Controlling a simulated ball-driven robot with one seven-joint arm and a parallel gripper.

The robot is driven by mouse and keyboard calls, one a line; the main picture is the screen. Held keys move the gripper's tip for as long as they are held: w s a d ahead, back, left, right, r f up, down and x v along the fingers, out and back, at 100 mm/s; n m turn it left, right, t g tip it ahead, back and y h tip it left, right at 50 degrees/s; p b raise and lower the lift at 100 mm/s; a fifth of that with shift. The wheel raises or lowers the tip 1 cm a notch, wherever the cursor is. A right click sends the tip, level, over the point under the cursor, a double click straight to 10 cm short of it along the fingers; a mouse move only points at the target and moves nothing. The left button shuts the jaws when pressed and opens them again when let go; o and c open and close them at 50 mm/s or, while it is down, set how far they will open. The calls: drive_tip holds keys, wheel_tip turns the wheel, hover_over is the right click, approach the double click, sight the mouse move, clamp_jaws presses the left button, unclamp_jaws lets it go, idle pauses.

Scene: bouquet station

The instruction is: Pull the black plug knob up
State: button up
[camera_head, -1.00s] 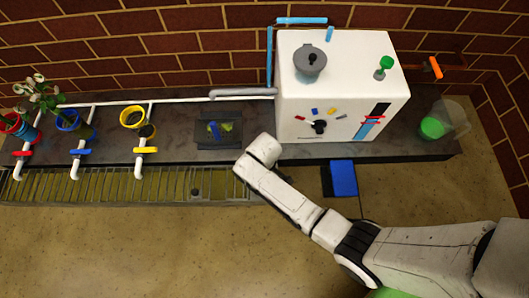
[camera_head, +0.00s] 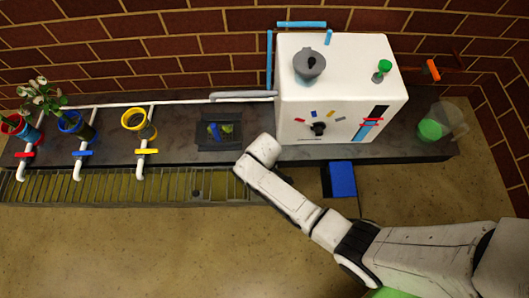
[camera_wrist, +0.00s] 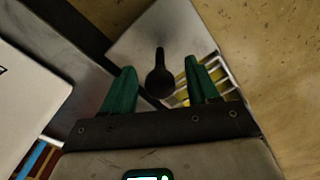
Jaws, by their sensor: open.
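The black plug knob (camera_wrist: 159,82) shows in the wrist view as a dark upright stem with a rounded lower end, against a pale grey plate (camera_wrist: 190,30). My gripper (camera_wrist: 160,66) has two green fingers, spread apart, one on each side of the knob. Gaps show between the knob and both fingers, so they do not appear to grip it. I cannot tell the exact height of the fingertips along the knob. In the head view my arm's end (camera_head: 262,150) is at the front edge of the dark counter, left of the white machine; the knob and fingers are hidden there.
The white machine (camera_head: 325,85) stands close to my arm's end, with a blue block (camera_head: 342,179) below its front. A slatted grate (camera_head: 120,188) runs along the counter's front. Pots in red, blue and yellow (camera_head: 138,122) stand at the left. A dark tray (camera_head: 205,141) lies between.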

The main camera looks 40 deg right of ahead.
wheel_tip(320, 180, up, 9)
drive_tip(key=p, duration=0.9)
drive_tip(key=shift+r+p, duration=0.15)
drive_tip(key=shift+p, duration=0.15)
drive_tip(key=shift+s+d+r, duration=0.1)
drive_tip(key=shift+s+d, duration=0.05)
drive_tip(key=shift+s, duration=0.1)
drive_tip(key=s+d+r+m+t, duration=0.1)
drive_tip(key=s+d+r+m, duration=0.25)
drive_tip(key=s+r, duration=0.6)
drive_tip(key=s+d+r+m, duration=0.2)
drive_tip(key=s+d+r, duration=0.2)
drive_tip(key=s+r, duration=0.55)
drive_tip(key=w+r+p, duration=0.3)
drive_tip(key=r+p, duration=2.5)
drive_tip(key=r, duration=0.2)
drive_tip(key=shift+p, duration=0.4)
